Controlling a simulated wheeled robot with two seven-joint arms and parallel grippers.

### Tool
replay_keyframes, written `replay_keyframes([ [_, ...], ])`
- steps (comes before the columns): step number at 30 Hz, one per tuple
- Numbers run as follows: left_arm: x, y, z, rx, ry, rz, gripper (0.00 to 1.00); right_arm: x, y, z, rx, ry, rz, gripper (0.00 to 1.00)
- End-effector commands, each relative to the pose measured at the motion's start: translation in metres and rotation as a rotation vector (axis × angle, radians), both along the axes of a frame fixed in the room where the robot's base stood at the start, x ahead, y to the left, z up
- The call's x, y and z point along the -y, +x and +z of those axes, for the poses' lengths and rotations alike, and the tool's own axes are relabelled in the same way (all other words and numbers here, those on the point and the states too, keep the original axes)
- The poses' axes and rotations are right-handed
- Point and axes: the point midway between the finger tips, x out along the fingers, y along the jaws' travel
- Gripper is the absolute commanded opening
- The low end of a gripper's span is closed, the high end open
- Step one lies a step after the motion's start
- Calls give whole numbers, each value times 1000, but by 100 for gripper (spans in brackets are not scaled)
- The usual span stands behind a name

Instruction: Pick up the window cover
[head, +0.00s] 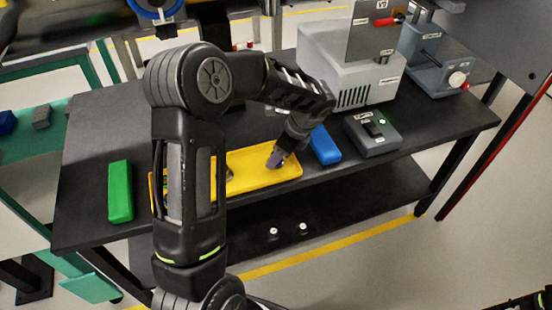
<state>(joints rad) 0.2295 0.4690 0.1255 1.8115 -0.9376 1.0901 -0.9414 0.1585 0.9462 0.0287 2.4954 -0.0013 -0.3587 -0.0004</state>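My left arm rises from the bottom left, bends at the elbow and reaches down to the yellow tray on the black table. My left gripper (277,161) is at the right part of the yellow tray (250,160). A small greyish-purple piece shows at its tip; I cannot tell whether this is a finger or a held thing, or whether the fingers are open. A small metallic item (229,174) on the tray is partly hidden by my arm. I cannot make out which thing is the window cover. My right gripper is not in view.
A green block (120,191) lies at the table's left, a blue block (324,145) right of the tray. A grey button box (374,133), a light grey machine (330,65) and an instrument stand (432,62) occupy the right. Two small white-topped items lie on the lower shelf (340,215).

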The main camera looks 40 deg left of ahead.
Motion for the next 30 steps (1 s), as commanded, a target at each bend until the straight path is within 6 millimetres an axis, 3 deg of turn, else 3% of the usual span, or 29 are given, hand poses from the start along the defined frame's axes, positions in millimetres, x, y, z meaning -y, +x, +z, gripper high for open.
replay_keyframes([
  [7,0,0,0,0,0,0,54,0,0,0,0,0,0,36],
  [26,0,0,0,0,0,0,2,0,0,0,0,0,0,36],
  [30,0,0,0,0,0,0,0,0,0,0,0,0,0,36],
])
